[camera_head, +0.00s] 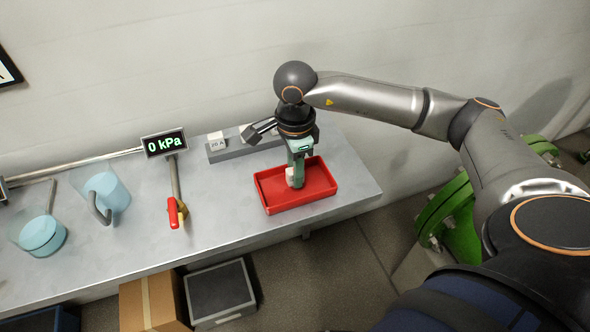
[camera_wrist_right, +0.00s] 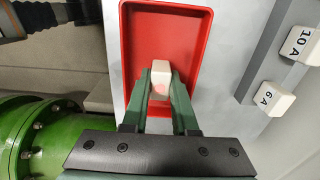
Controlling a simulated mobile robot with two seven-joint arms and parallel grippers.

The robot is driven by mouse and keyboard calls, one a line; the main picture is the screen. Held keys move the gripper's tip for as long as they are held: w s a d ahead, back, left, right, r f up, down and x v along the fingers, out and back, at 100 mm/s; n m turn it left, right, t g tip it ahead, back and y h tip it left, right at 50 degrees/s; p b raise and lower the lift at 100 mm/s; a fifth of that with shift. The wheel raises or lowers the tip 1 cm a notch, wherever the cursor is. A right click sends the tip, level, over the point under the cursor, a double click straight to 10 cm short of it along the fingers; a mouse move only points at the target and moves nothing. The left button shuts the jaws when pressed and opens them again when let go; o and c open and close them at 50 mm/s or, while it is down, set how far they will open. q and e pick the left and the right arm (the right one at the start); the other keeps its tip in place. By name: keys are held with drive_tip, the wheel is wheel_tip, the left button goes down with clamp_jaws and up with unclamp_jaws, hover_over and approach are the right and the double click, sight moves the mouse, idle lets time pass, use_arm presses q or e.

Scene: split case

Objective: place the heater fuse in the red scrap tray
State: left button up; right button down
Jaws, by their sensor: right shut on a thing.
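The red scrap tray (camera_head: 328,189) lies on the grey bench near its right end. My right gripper (camera_head: 296,178) points down over the tray, inside its rim as seen from above. It is shut on a small white fuse (camera_head: 290,173), which I take for the heater fuse; its label is not readable. In the right wrist view the fuse (camera_wrist_right: 160,68) sits between the fingertips, with the red tray (camera_wrist_right: 190,22) behind it. I cannot tell whether the fuse touches the tray floor. My left gripper is not in view.
Behind the tray a grey fuse holder (camera_head: 235,151) carries white fuses, including one marked 10 A (camera_wrist_right: 298,44) and one marked 6 A (camera_wrist_right: 274,98). A pressure display (camera_head: 164,142) reads 0 kPa, with a red-handled valve (camera_head: 172,213) below it. Blue beakers stand left; green pipework is right.

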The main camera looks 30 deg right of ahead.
drive_tip(key=shift+f, duration=0.15)
drive_tip(key=shift+f, duration=0.15)
drive_tip(key=c, duration=0.7)
unclamp_jaws()
wheel_tip(320, 180, up, 12)
drive_tip(key=shift+r, duration=0.25)
